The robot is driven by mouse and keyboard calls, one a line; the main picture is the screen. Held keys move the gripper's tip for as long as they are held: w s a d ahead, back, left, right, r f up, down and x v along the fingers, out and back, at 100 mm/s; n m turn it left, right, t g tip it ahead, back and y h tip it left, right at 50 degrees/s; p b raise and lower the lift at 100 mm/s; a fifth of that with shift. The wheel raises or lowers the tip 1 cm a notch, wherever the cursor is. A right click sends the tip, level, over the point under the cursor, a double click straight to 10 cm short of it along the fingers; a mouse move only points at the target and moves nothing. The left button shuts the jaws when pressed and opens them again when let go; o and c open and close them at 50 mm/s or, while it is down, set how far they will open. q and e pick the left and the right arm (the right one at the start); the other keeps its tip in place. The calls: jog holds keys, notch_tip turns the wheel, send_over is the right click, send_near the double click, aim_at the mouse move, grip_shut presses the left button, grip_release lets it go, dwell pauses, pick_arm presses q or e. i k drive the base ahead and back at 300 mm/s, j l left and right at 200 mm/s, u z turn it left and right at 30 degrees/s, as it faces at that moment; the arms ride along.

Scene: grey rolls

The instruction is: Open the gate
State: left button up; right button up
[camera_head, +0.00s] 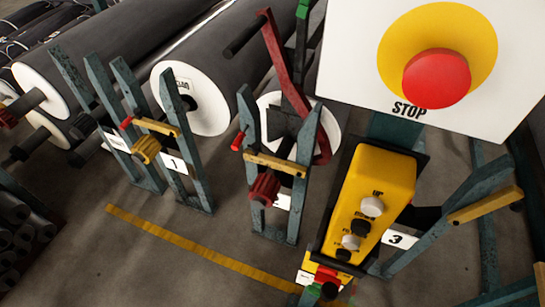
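Several teal post stands hold yellow bars that may be gates; I cannot tell which one the task means. The left yellow bar (157,127) spans the stand by label 1 and has a red tip (126,123) at its left. The middle yellow bar (275,164) lies across two teal posts, with a red-tipped handle (238,142) at its left and a dark red knob (265,189) below. The right yellow bar (487,204) crosses a tilted post behind label 3 (396,239). All three bars lie across their posts. Neither of my grippers shows.
A yellow control box (379,190) with black and white buttons stands centre right. A large white STOP panel (350,65) with a red button (437,78) blocks the upper right. Big grey rolls (95,55) lie behind. A yellow floor line (190,245) crosses open floor at lower left.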

aim_at(253, 154)
jog(key=z, duration=0.75)
jog(key=j+z, duration=1.3)
jog(key=z, duration=0.15)
jog(key=k+l, duration=0.05)
